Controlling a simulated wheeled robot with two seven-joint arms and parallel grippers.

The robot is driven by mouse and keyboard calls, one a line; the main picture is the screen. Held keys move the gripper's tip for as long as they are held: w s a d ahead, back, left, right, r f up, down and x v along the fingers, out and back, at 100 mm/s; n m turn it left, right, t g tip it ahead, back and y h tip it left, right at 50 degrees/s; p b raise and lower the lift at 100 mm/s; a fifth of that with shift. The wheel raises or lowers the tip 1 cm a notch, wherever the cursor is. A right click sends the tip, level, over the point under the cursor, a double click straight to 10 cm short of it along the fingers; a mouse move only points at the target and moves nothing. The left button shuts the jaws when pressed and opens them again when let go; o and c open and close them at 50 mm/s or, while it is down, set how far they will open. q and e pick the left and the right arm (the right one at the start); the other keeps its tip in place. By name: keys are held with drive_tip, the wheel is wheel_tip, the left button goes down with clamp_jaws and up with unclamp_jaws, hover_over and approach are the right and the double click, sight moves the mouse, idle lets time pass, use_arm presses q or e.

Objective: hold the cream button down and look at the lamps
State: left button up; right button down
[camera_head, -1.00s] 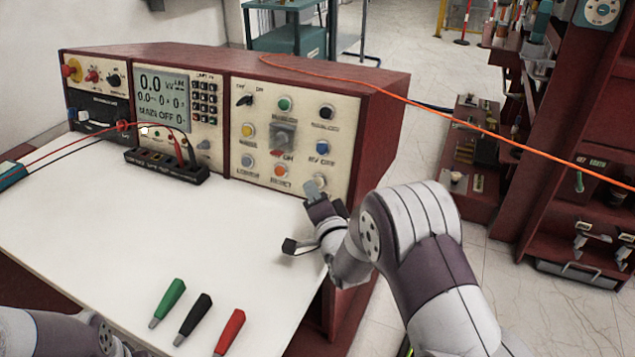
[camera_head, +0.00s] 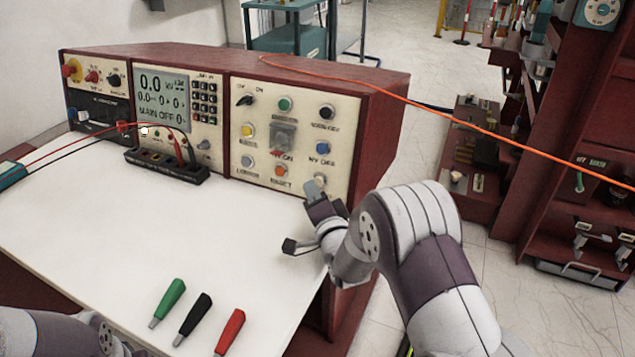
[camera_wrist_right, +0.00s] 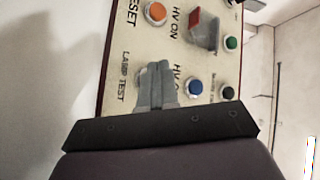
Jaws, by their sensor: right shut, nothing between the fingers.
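The cream button (camera_head: 321,179) is at the lower right of the cream control panel (camera_head: 263,105), mostly hidden behind my right gripper's fingertips. My right gripper (camera_head: 314,188) is shut and empty, with its tips at the button. In the right wrist view the shut fingers (camera_wrist_right: 157,78) cover the button beside the "LAMP TEST" lettering. I cannot tell whether it is pressed in. On the panel are a green round (camera_head: 285,104), a yellow one (camera_head: 248,130), a blue one (camera_head: 323,147) and an orange one (camera_head: 281,171); none clearly glows. My left gripper is out of view.
The display (camera_head: 162,99) reads 0.0 kV and "MAIN OFF". A black terminal block (camera_head: 165,165) with red and black leads stands before the console. Green (camera_head: 168,300), black (camera_head: 193,318) and red (camera_head: 230,331) probes lie on the white tabletop (camera_head: 110,240). An orange cable (camera_head: 440,112) crosses behind.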

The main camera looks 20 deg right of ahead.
drive_tip(key=shift+w, duration=0.1)
drive_tip(key=shift+w+d+f, duration=0.1)
drive_tip(key=shift+w+d, duration=0.15)
drive_tip(key=shift+w+d+f+b, duration=0.1)
drive_tip(key=shift+w+d+b, duration=0.2)
drive_tip(key=shift+b, duration=0.15)
idle(0.6)
drive_tip(key=shift+a, duration=0.1)
idle(0.9)
drive_tip(key=shift+s+a+r, duration=0.2)
drive_tip(key=shift+s+a, duration=0.25)
drive_tip(key=shift+s, duration=0.2)
drive_tip(key=shift+s+a+r+p, duration=0.3)
drive_tip(key=shift+s+a+p, duration=0.1)
drive_tip(key=shift+s+a, duration=0.3)
drive_tip(key=shift+s+a+r+p, duration=0.25)
drive_tip(key=shift+s+a+p, duration=0.15)
drive_tip(key=shift+s+a, duration=0.55)
drive_tip(key=shift+s, duration=0.15)
